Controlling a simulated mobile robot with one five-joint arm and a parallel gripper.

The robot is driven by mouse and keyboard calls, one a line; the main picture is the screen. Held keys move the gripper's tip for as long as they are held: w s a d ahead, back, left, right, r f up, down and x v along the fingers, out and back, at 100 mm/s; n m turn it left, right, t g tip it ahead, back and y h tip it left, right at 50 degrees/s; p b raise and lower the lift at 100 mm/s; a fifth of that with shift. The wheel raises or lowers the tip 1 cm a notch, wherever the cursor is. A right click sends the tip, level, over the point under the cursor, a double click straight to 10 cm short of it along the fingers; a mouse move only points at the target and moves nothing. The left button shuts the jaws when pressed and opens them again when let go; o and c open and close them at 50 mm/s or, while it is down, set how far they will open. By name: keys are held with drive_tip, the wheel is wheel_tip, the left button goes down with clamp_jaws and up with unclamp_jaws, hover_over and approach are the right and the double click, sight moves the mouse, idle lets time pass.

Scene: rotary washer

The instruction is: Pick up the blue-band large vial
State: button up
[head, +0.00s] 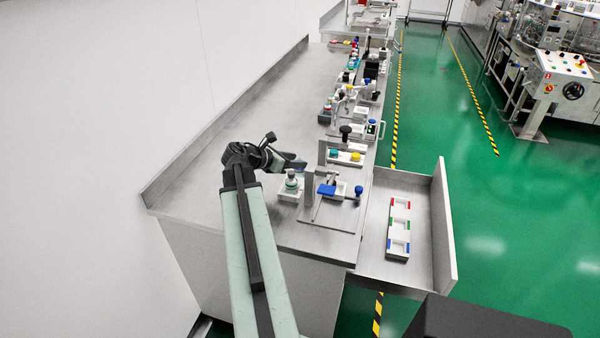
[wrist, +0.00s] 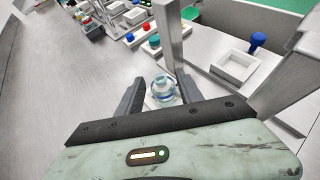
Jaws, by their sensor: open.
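A large clear vial with a bluish tint and a pale top (wrist: 161,86) stands in a small white holder (head: 285,196) near the front of the bench. In the head view the vial (head: 291,180) is just below and beside my gripper (head: 297,163). In the wrist view my gripper (wrist: 158,92) is open, and the vial shows between its two dark fingers. I cannot tell whether the fingers touch it. The vial's lower part is hidden by the gripper body, and its band is not clear.
A metal stand (head: 309,185) with a blue-handled part (head: 327,190) rises close to the vial's right. A white tray with a blue knob (wrist: 257,42) is beyond it. Several fixtures line the bench behind; the bench's left side is clear. A side shelf holds a three-slot rack (head: 398,228).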

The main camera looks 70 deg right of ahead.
clamp_jaws()
idle(1.3)
